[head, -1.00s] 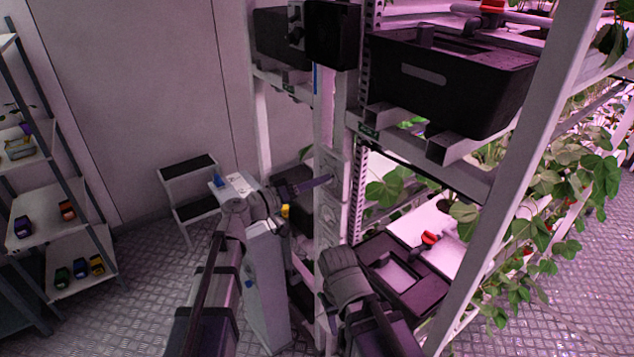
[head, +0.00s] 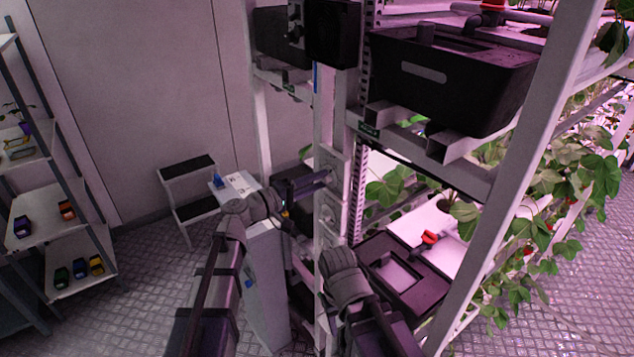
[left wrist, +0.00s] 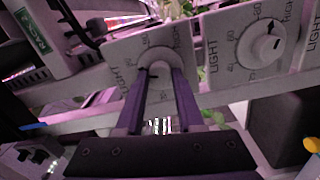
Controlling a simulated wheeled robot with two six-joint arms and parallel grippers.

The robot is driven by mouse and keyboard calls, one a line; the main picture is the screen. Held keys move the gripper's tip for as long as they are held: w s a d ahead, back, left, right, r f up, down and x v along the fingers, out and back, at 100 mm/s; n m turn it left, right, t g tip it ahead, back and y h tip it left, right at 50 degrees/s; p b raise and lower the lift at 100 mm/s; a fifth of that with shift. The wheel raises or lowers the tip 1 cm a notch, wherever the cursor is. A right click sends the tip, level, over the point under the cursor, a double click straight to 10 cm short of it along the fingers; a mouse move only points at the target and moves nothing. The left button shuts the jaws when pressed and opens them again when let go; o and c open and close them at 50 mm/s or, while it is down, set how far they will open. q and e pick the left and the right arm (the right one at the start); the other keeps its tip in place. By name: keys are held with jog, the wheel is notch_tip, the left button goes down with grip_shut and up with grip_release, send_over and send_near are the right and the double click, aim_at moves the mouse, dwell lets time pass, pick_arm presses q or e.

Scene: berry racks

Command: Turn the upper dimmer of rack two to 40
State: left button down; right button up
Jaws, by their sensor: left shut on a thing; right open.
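Two white dimmer plates sit one above the other on the white rack post in the head view: the upper dimmer (head: 331,164) and the lower dimmer (head: 328,216). My left gripper (head: 322,179) reaches the upper one from the left. In the left wrist view its purple fingers are shut on the upper dimmer's round knob (left wrist: 160,58). The fingers hide part of that dial, and its setting is not readable. The lower dimmer's knob (left wrist: 266,47) is free, to the right. My right gripper (head: 340,262) is lower, in front of the post; its fingers are mostly hidden.
A black crate (head: 450,85) sits on the rack's upper level, above the dimmers. A dark box (head: 400,270) is low on the right. Leafy plants (head: 540,210) fill the rack's right side. A step stool (head: 187,190) and a shelf (head: 50,225) stand left.

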pick_arm(q)
jog(key=n, duration=0.4)
jog(key=shift+n, duration=0.4)
jog(key=n, duration=0.4)
jog(key=shift+t, duration=0.3)
jog(key=shift+n, duration=0.4)
jog(key=c, duration=0.5)
grip_release()
jog(key=shift+b+v, duration=0.3)
jog(key=shift+v, duration=3.65)
